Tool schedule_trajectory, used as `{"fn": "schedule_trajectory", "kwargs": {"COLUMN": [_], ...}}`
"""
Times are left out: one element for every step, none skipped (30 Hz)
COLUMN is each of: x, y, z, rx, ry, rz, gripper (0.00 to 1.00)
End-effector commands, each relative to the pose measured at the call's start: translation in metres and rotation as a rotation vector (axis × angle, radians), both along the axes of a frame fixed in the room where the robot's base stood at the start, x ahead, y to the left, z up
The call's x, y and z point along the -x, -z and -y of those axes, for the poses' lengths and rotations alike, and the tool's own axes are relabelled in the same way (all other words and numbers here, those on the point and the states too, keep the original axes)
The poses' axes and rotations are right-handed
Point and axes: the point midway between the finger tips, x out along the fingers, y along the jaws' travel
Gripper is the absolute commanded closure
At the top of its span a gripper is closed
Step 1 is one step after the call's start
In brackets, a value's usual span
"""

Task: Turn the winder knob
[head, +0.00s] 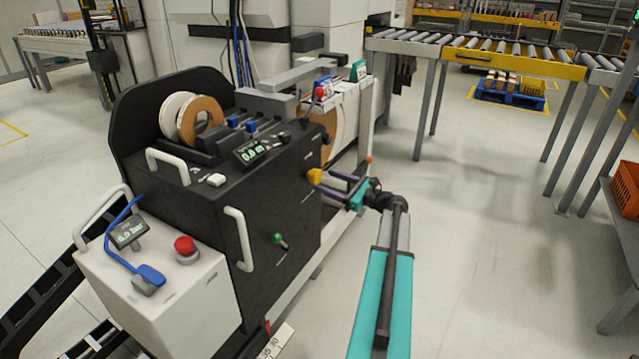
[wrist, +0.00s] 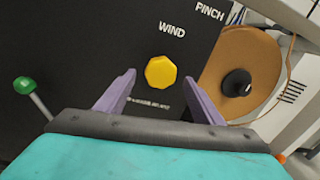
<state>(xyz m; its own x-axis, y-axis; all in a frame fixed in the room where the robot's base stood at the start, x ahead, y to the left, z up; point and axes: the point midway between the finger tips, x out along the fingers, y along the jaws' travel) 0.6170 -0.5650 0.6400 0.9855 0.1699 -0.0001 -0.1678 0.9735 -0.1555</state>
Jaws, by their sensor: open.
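The winder knob (wrist: 160,72) is a yellow, many-sided knob under the word WIND on the black side panel of the machine. It also shows in the head view (head: 314,176), on the panel's right edge. My gripper (wrist: 160,85) is open, with its two purple fingers pointing at the panel, one to the left of the knob and one to the right. The fingers look apart from the knob. In the head view my gripper (head: 337,183) reaches from the right, its fingertips close to the knob. The exact gap in depth is hard to tell.
A green-tipped lever (wrist: 25,86) sticks out lower left of the knob. A brown tape roll with a black hub (wrist: 237,82) is to the right, near the word PINCH. A white box with a red button (head: 185,246) stands at the left. Floor to the right is clear.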

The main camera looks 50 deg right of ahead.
Motion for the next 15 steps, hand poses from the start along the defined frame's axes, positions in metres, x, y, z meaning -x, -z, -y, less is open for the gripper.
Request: {"fn": "schedule_trajectory", "kwargs": {"x": [-0.008,-0.011,-0.016,-0.019,-0.022,-0.025,-0.027,-0.029,-0.03,-0.032,-0.033,-0.033,-0.034,-0.034,-0.034], "y": [0.001,0.001,0.001,0.001,0.001,0.001,0.001,0.001,0.001,0.001,0.0,0.0,0.0,0.0,0.0], "z": [-0.001,-0.001,-0.002,-0.003,-0.003,-0.004,-0.004,-0.004,-0.004,-0.005,-0.005,-0.005,-0.005,-0.005,-0.005], "rx": [0.0,0.0,0.0,-0.001,-0.001,-0.001,-0.001,-0.001,-0.001,-0.001,-0.001,-0.001,-0.001,-0.001,-0.001], "ry": [0.0,0.0,-0.001,-0.001,-0.001,0.0,0.001,0.001,0.001,0.002,0.002,0.001,0.002,0.002,0.002], "rz": [0.0,0.0,0.0,0.0,0.0,0.0,0.0,0.0,0.0,0.0,0.0,0.0,0.0,0.0,0.0], "gripper": [0.38,0.38,0.38,0.38,0.38,0.38,0.38,0.38,0.38,0.38,0.38,0.38,0.38,0.38,0.38]}}
